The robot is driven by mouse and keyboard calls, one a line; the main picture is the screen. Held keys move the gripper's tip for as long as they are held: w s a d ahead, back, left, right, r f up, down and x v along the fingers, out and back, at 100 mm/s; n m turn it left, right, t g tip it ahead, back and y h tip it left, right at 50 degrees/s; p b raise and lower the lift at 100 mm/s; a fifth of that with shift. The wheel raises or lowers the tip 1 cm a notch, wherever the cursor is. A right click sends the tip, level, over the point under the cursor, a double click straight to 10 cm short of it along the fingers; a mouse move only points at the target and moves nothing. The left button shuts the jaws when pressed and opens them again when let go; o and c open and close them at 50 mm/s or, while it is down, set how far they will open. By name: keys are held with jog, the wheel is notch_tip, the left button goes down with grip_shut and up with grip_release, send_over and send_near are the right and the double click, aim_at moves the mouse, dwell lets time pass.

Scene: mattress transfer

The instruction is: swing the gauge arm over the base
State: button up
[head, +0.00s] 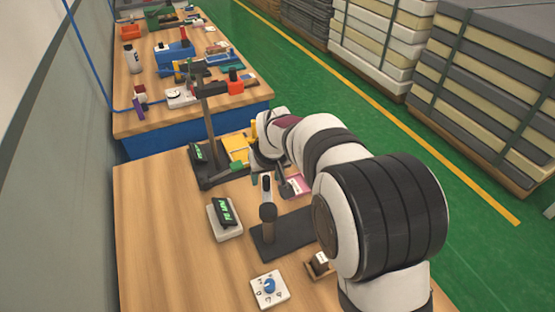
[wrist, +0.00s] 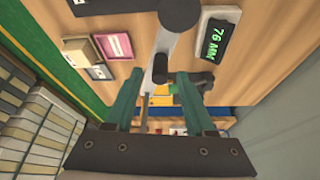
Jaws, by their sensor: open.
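The gauge stand has a dark flat base (head: 290,236) and a dark upright post (head: 268,226) at the base's left end. The light gauge arm (head: 266,187) runs from the post toward the far side, away from the base's long part. In the wrist view the gauge arm (wrist: 170,42) shows as a pale bar with a dark knob (wrist: 160,68). My gripper (wrist: 157,80) is open, its teal fingers on either side of the knob in that view. I cannot tell whether they touch it. In the head view my arm partly hides the gripper and the base.
A display block reading 76 MM (head: 225,219) lies left of the post. A white block with a blue dial (head: 269,289) and a small wooden holder (head: 318,268) are nearer. A tall dark stand (head: 208,125) rises beyond. The table's left side is clear.

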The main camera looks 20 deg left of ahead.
jog(key=shift+x, duration=0.9)
grip_shut()
dwell(0.8)
